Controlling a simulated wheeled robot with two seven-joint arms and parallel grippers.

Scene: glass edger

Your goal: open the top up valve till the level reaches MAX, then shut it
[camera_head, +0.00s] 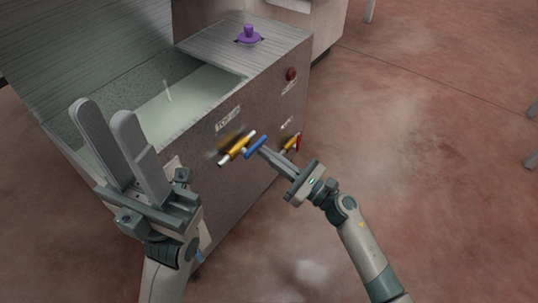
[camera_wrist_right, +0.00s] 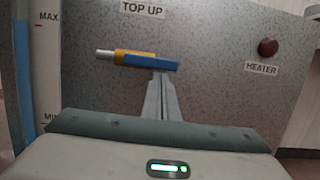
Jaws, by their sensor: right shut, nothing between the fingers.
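The top up valve (camera_head: 238,146) sticks out of the machine's front under the TOP UP label (camera_head: 228,118). It has a yellow body (camera_wrist_right: 122,56), a pale outlet end and a blue lever (camera_wrist_right: 152,63), which lies in line with the body. My right gripper (camera_head: 264,151) is shut and empty, its fingertips (camera_wrist_right: 161,76) at the blue lever; I cannot tell if they touch it. My left gripper (camera_head: 104,110) is open and empty, left of the valve.
A second yellow valve with a red handle (camera_head: 298,142) sits right of my right gripper. A red knob (camera_wrist_right: 267,47) is above the HEATER label. A purple knob (camera_head: 249,34) stands on the machine's top, beside the open tank (camera_head: 185,100).

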